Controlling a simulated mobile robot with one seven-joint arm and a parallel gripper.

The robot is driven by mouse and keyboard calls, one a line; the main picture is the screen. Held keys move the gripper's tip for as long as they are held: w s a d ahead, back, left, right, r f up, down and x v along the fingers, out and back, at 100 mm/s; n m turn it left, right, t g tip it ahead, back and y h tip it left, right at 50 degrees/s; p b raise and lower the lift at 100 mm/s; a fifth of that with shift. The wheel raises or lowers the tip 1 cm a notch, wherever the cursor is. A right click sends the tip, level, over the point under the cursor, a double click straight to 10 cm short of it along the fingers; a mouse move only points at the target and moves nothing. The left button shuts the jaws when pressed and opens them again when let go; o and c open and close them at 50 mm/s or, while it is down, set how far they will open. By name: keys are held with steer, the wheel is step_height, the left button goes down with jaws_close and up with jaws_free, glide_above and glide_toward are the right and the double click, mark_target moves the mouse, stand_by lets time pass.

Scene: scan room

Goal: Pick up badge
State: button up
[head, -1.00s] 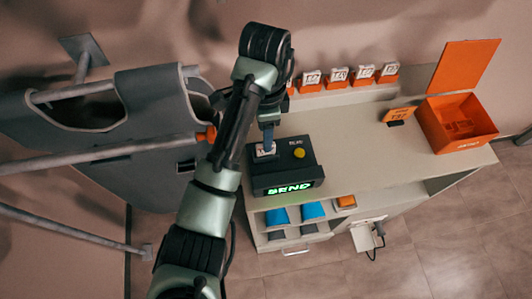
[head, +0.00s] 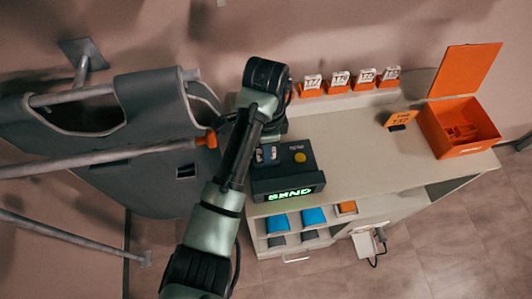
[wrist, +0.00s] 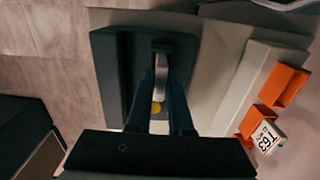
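A black device (head: 287,173) with a yellow button (head: 299,157) and a green lit display stands at the front left of the counter. A small pale piece that looks like the badge (head: 267,153) sits on its top, left of the button, mostly hidden by my fingers. My gripper (head: 265,155) is low over it, pointing down, with two dark fingertips apart. The wrist view shows my gripper (wrist: 161,75) with a gap between the fingers. A light grey strip (wrist: 161,58) lies between the tips, and the yellow button (wrist: 156,107) shows through the gap. I cannot see contact.
Several white tags in orange holders (head: 340,87) line the back of the counter; one tag (wrist: 266,136) shows in the wrist view. An orange sign (head: 401,119) and an open orange box (head: 462,148) stand right. A grey hanging apron (head: 165,140) is left. The middle counter is clear.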

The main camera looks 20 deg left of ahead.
jaws_close()
steer(key=shift+r, duration=0.1)
steer(key=shift+r, duration=0.2)
steer(key=r, duration=0.3)
steer(key=shift+s+d+r, duration=0.15)
steer(key=shift+s, duration=0.05)
steer(key=s+d+p, duration=0.6)
steer(key=s+d, duration=0.3)
steer(key=s, duration=0.5)
steer(key=shift+s+d+f, duration=0.2)
steer(key=shift+s+d, duration=0.05)
steer(key=shift+d, duration=0.15)
steer(key=shift+f, duration=0.1)
